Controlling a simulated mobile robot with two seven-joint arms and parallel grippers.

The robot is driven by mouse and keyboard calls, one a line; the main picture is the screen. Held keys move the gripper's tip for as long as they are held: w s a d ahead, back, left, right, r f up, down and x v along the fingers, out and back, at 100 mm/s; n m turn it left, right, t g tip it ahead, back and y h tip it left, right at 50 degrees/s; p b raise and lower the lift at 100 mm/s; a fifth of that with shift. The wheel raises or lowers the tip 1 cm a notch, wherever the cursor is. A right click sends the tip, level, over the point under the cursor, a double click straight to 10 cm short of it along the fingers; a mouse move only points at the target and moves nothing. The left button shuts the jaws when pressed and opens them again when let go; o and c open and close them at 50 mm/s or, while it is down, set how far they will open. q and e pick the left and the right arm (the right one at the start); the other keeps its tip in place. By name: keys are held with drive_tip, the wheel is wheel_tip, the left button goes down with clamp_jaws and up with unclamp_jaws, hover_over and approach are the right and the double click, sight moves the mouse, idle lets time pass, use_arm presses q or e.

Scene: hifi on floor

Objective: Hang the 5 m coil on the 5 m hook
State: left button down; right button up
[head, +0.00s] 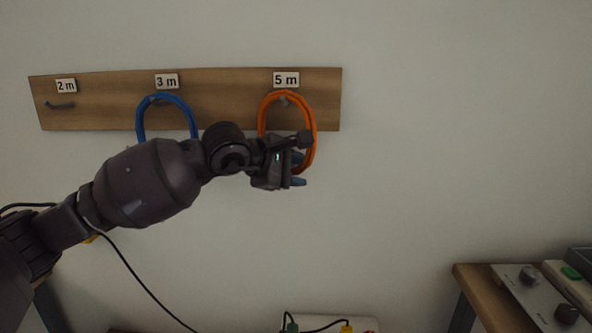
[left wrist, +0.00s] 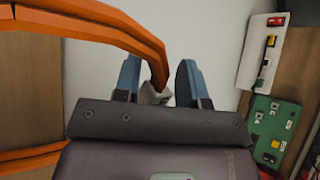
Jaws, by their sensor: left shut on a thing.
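The orange coil (head: 311,135) is at the 5 m hook (head: 284,101), under the "5 m" label (head: 286,79) on the wooden board. The hook's tip shows just inside the top of the loop; I cannot tell whether the coil's weight rests on it. My left gripper (head: 299,170) is shut on the lower part of the coil and hides some of it. In the left wrist view, an orange strand (left wrist: 155,62) passes between the fingers of my left gripper (left wrist: 158,88). My right gripper is not in view.
A blue coil (head: 166,98) hangs at the 3 m hook, partly behind my left arm. The 2 m hook (head: 60,105) is bare. A wooden bench (head: 478,285) with equipment stands at lower right. The wall right of the board is clear.

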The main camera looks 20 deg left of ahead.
use_arm(q)
drive_tip(key=c, duration=0.6)
unclamp_jaws()
drive_tip(key=shift+w+a+f, duration=0.1)
drive_tip(key=shift+w+f, duration=0.1)
drive_tip(key=shift+s+r, duration=0.1)
drive_tip(key=shift+s+a+r, duration=0.2)
drive_tip(key=shift+s+r, duration=0.05)
drive_tip(key=shift+s, duration=0.1)
drive_tip(key=p+v, duration=0.2)
drive_tip(key=v, duration=0.7)
wheel_tip(320, 180, down, 7)
drive_tip(key=b, duration=0.3)
drive_tip(key=shift+s+a, duration=0.15)
drive_tip(key=shift+s, duration=0.2)
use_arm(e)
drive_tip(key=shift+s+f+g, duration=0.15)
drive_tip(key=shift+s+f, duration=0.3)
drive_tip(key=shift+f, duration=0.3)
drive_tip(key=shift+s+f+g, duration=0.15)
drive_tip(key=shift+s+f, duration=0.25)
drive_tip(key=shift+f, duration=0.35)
use_arm(q)
drive_tip(key=shift+s+r, duration=0.1)
drive_tip(key=shift+r, duration=0.1)
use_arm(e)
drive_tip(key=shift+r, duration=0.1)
